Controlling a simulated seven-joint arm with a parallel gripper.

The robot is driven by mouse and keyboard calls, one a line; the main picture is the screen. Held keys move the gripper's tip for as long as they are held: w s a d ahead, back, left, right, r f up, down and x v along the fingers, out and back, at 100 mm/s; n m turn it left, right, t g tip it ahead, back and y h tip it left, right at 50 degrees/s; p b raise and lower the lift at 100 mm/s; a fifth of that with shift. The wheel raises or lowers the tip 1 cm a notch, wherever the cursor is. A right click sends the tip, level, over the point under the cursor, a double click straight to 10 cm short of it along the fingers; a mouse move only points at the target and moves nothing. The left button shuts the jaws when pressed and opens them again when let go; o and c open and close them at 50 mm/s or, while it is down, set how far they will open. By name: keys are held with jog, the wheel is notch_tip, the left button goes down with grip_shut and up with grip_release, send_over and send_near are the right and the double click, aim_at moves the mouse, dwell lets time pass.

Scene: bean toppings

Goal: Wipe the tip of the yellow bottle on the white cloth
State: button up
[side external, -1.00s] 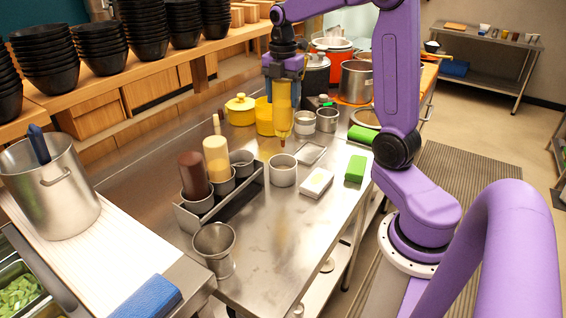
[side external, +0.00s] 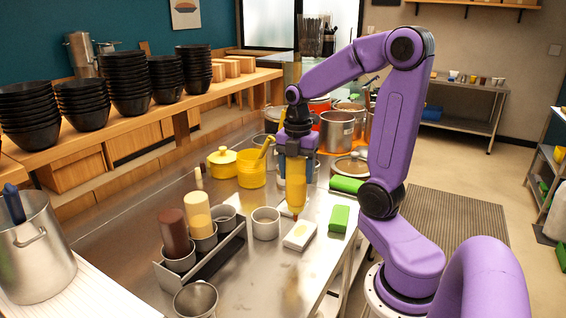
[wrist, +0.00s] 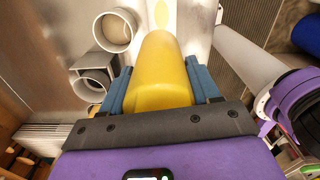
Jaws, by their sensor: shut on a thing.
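The yellow bottle (side external: 296,182) hangs nozzle down in my gripper (side external: 296,160), which is shut on its upper part. Its dark tip is at the far end of the folded white cloth (side external: 299,238); I cannot tell whether it touches. A yellowish mark shows on top of the cloth. In the wrist view the bottle (wrist: 160,75) lies between the blue fingers and hides its own tip. The cloth's yellow mark (wrist: 165,12) shows beyond it at the top edge.
A metal cup (side external: 265,223) stands left of the cloth, and a green block (side external: 339,218) lies to its right. A rack (side external: 225,254) holds a brown bottle (side external: 174,233) and a cream bottle (side external: 197,213). A yellow pot (side external: 222,164) stands behind.

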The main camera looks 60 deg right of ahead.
aim_at(298, 190)
jog(key=shift+s+d+f, duration=0.3)
jog(key=shift+f, duration=0.05)
jog(key=d+f, duration=0.4)
jog(key=shift+a+r, duration=0.15)
jog(key=shift+a, duration=1)
jog(key=shift+a+r, duration=0.1)
jog(key=shift+a, duration=1.05)
jog(key=shift+f, duration=0.8)
jog(key=shift+d, duration=2.6)
jog(key=shift+r, duration=0.1)
